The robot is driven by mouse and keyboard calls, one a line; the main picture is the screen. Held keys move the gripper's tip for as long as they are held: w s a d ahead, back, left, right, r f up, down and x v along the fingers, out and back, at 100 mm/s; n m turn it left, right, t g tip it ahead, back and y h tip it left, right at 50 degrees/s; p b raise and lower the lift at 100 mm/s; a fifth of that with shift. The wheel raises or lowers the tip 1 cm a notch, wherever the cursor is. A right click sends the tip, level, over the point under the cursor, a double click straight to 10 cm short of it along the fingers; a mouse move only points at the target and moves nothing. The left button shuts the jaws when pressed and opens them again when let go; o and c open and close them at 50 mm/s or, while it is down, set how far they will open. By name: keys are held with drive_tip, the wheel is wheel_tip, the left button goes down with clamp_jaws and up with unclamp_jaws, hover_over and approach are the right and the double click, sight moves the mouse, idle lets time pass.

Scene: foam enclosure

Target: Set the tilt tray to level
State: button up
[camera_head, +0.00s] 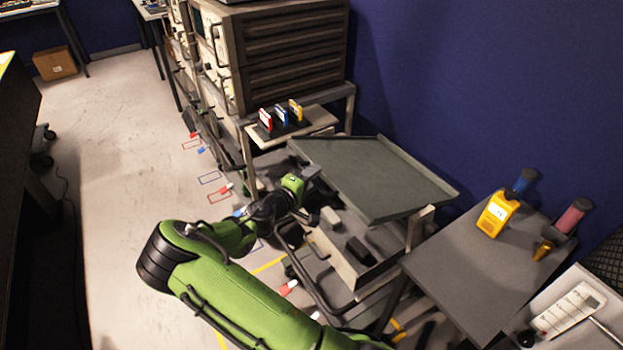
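The tilt tray (375,178) is a wide dark grey-green tray with raised rims, in the middle of the head view. It rests on a light frame with a post (418,228) under its right end. Its surface looks sloped, but I cannot judge the exact angle from this one view. My green arm reaches up from the bottom. My gripper (311,173) is small and dark here, at the tray's left edge. I cannot tell whether it touches the tray or whether its fingers are open or shut.
A lower shelf with a dark block (359,251) is under the tray. A grey table (480,270) with a yellow device (497,213) stands at right. A rack (285,50) and a small stand with coloured cards (281,116) are behind. The floor at left is mostly clear.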

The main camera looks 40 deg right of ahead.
clamp_jaws()
wheel_tip(320, 180, down, 10)
drive_tip(key=a+b, duration=0.2)
drive_tip(key=b, duration=0.4)
drive_tip(key=shift+a, duration=0.4)
drive_tip(key=shift+c, duration=0.6)
unclamp_jaws()
drive_tip(key=shift+f, duration=0.1)
drive_tip(key=shift+o, duration=0.6)
drive_tip(key=shift+r, duration=0.2)
drive_tip(key=p+v, duration=0.2)
drive_tip(key=v, duration=1.3)
drive_tip(key=shift+a+p, duration=0.3)
drive_tip(key=shift+p, duration=0.1)
